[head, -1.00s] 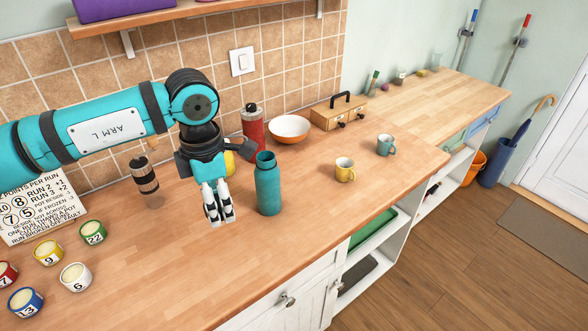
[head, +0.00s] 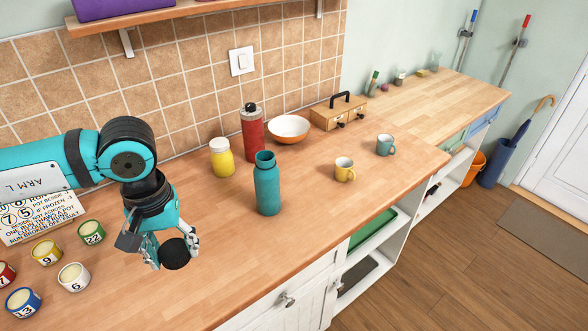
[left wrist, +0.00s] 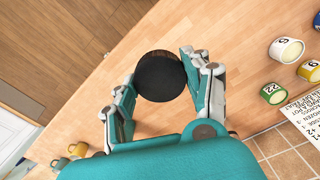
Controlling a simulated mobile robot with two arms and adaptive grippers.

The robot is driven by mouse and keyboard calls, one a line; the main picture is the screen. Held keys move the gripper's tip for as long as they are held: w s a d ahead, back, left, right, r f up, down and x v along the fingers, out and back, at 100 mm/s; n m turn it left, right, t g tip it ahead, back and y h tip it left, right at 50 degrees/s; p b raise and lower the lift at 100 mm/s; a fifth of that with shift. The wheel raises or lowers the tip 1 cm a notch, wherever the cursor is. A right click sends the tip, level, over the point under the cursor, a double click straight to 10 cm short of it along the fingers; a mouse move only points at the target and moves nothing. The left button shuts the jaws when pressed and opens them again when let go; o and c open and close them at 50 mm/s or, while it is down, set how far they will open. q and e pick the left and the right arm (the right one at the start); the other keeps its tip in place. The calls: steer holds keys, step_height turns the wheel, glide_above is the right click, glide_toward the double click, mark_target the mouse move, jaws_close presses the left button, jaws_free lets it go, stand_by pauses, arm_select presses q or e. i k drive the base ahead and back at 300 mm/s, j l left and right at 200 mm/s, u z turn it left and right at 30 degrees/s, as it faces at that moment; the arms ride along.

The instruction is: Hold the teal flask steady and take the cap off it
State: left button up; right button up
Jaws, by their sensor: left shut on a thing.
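The teal flask (head: 267,188) stands upright on the wooden counter. No separate cap can be made out on its teal top. My left gripper (head: 170,252) is to the left of the flask, apart from it. It is shut on a black round thing (head: 175,254), which also shows between the fingers (left wrist: 160,75) in the left wrist view with a brownish edge. I cannot tell whether this is a cap or another object. My right gripper is not in view.
A yellow jar (head: 222,162) and a red bottle (head: 252,134) stand behind the flask. A white-and-orange bowl (head: 289,129) and a yellow mug (head: 344,170) are to its right. Several numbered pots (head: 74,277) stand at the left. The counter in front of the flask is clear.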

mark_target(266, 172)
steer(key=l+z, duration=0.1)
steer(key=l, duration=0.25)
steer(key=i+l, duration=0.15)
steer(key=l, duration=0.15)
steer(key=l+z, duration=0.15)
steer(key=l, duration=0.2)
steer(key=i+j+z, duration=0.1)
steer(key=i, duration=0.3)
steer(key=i+j+z, duration=0.15)
steer(key=i, duration=0.25)
steer(key=j, duration=0.1)
